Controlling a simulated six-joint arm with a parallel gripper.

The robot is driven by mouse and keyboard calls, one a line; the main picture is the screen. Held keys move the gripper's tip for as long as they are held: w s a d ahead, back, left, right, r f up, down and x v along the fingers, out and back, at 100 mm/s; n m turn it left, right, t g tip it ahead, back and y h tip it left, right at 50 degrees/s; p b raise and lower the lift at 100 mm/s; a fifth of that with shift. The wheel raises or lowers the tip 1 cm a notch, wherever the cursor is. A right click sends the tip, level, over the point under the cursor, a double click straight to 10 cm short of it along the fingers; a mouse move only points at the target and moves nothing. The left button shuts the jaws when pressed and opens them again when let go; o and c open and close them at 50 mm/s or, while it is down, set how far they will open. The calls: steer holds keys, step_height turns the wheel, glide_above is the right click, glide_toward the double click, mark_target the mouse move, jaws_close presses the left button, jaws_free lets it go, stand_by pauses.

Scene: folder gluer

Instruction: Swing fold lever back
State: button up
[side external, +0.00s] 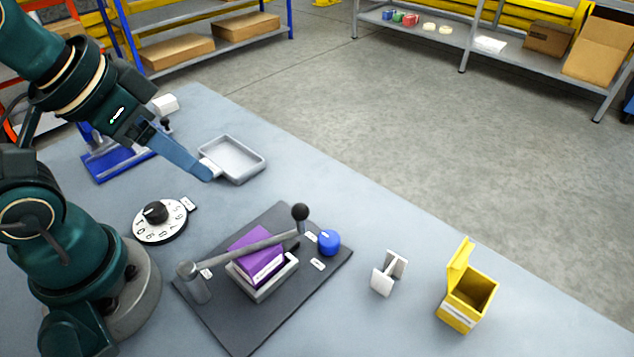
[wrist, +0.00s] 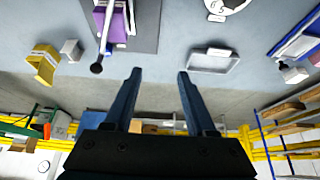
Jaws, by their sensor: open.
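The fold lever (side external: 245,252) is a grey bar on a dark base plate (side external: 222,323), pivoting on a post at the left and ending in a black ball knob (side external: 300,212). It lies across above a purple box (side external: 255,251) seated in a light grey tray holder. In the wrist view the lever's knob (wrist: 96,68) shows at the upper left. A blue round button (side external: 329,242) sits by the knob end. My gripper (side external: 209,177) is above the table near the grey tray, apart from the lever. In the wrist view its fingers (wrist: 158,72) are spread with nothing between them.
A grey tray (side external: 259,170), a numbered dial (side external: 150,232) and a blue fixture (side external: 106,172) are behind the plate. A white block (side external: 383,285) and a yellow open box (side external: 453,312) stand to its right. Shelves line the back.

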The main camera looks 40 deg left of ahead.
steer(key=m+g, duration=0.5)
steer(key=m, duration=0.3)
glide_toward(300, 205)
step_height(300, 205, down, 4)
steer(key=a, duration=0.2)
steer(key=f, duration=0.1)
steer(key=d+f, duration=0.1)
steer(key=d+f+m, duration=0.1)
steer(key=shift+w+g, duration=0.3)
steer(key=shift+s+f, duration=0.1)
steer(key=shift+f, duration=2.55)
jaws_close()
